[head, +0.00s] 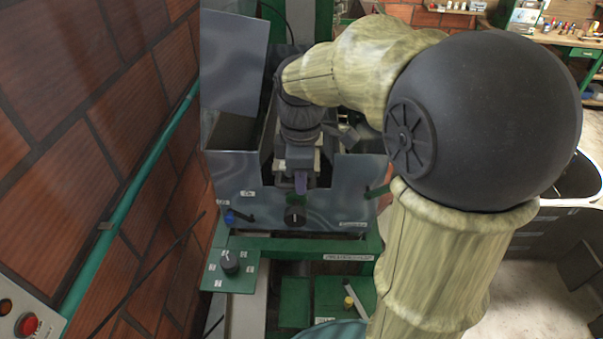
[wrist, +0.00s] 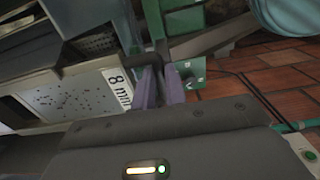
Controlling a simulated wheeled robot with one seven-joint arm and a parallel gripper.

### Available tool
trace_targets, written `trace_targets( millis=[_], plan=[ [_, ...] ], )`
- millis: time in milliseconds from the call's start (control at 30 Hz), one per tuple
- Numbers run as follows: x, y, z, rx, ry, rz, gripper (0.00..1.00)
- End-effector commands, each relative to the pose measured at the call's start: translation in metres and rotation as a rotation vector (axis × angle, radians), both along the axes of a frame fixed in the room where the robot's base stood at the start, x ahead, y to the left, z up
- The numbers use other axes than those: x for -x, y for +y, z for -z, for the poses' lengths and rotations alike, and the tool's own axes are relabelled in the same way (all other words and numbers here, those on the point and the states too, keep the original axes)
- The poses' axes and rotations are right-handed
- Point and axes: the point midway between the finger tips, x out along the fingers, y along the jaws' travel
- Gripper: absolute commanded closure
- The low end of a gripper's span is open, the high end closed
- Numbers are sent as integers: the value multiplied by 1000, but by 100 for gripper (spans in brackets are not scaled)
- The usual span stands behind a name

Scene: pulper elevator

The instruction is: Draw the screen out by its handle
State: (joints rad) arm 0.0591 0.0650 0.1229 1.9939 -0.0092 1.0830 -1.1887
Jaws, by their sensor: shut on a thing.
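The screen (wrist: 68,103) is a pale plate with scattered dark holes, at the left of the wrist view. A white label (wrist: 118,85) reading "8 mm" is at its right end. A dark handle (wrist: 150,61) sticks out beside the label. My gripper (wrist: 167,78) has its purple fingers shut on the handle. In the head view my gripper (head: 301,182) points down inside the machine's open front, and my wrist hides most of the screen and handle.
A grey metal housing (head: 349,190) surrounds the gripper on the front and sides, with a raised panel (head: 234,62) at the back left. A brick wall (head: 90,130) with a green pipe stands left.

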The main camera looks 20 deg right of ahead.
Motion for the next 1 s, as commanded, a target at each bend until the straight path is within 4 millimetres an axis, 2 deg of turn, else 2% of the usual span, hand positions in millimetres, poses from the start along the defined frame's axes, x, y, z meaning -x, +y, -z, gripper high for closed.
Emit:
trace_targets(
  millis=[1000],
  plan=[
    [39, 12, 0, 0, 0, 0, 100]
  ],
)
